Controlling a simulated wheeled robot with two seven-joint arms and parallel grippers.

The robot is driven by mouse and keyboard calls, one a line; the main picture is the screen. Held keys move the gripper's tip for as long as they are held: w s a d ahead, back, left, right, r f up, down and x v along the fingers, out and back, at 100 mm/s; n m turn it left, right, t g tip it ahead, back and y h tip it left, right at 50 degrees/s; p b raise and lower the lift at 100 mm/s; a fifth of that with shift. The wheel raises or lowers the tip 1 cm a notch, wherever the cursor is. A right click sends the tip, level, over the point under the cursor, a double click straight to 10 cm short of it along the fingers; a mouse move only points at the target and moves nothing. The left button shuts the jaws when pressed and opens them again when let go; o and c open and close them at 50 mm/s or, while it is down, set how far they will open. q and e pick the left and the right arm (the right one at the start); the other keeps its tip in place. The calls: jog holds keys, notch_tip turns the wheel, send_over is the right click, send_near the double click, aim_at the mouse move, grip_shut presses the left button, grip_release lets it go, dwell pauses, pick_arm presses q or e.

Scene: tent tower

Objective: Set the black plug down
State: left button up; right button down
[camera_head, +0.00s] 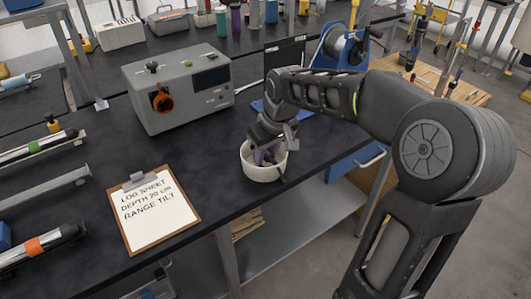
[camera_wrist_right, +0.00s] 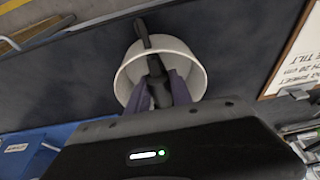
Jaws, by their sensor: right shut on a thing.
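My right gripper (camera_head: 268,152) reaches down into a white round bowl (camera_head: 262,174) on the dark bench top. In the right wrist view its two fingers (camera_wrist_right: 160,90) are shut on the black plug (camera_wrist_right: 157,68), within the rim of the bowl (camera_wrist_right: 197,76). The plug's thin upper end (camera_wrist_right: 142,32) extends over the bowl's far rim in that view. In the head view the gripper mostly hides the plug. I cannot tell whether the plug touches the bowl's floor. My left gripper is not in view.
A grey instrument box (camera_head: 180,88) with an orange-red knob stands left of the bowl. A clipboard with a log sheet (camera_head: 153,212) lies at the front left. A blue cable reel (camera_head: 341,46) stands behind my right arm. The bench edge runs close to the bowl.

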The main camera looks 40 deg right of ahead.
jog(key=c, duration=1.1)
grip_release()
jog(key=shift+o, duration=0.2)
notch_tip(320, 180, up, 7)
jog(key=p, duration=0.5)
jog(key=shift+r, duration=0.1)
